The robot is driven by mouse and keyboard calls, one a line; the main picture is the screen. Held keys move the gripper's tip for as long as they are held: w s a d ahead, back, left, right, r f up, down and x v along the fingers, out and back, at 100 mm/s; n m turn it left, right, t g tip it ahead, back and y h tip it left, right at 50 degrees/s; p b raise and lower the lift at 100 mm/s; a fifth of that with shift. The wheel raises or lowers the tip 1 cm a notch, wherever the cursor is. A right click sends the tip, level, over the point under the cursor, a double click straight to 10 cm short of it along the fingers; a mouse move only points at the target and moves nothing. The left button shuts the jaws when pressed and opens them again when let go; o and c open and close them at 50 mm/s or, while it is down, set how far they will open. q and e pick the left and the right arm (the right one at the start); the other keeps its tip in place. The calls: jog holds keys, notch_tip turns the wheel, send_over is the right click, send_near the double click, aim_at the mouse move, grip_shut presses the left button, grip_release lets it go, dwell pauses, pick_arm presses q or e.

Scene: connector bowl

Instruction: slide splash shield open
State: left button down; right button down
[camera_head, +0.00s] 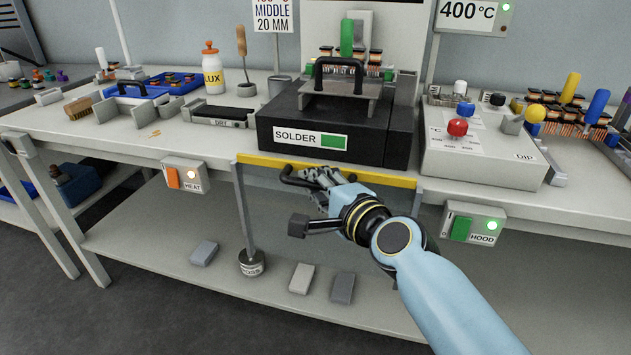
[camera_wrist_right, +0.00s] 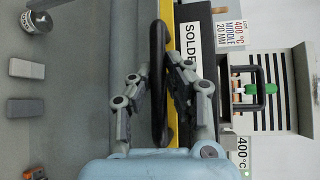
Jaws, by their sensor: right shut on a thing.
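The splash shield's yellow top edge (camera_head: 330,170) runs along the bench front, below the black solder unit (camera_head: 335,125). A black bar handle (camera_head: 291,180) sticks out at this edge. My right gripper (camera_head: 318,181) is at the handle, its fingers partly hiding it. In the right wrist view the handle (camera_wrist_right: 158,80) passes between the two fingers of my right gripper (camera_wrist_right: 158,92), which is shut on it. The yellow edge (camera_wrist_right: 181,14) shows beside it there. My left gripper is not in view.
A HEAT switch box (camera_head: 188,175) and a HOOD switch box (camera_head: 472,226) hang on the bench front. The lower shelf (camera_head: 150,255) holds several small grey blocks and has bare room.

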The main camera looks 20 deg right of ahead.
jog(key=shift+f, duration=0.45)
jog(key=c, duration=1.3)
grip_release()
jog(key=shift+r, duration=0.1)
jog(key=v, duration=1.2)
jog(key=shift+a, duration=0.1)
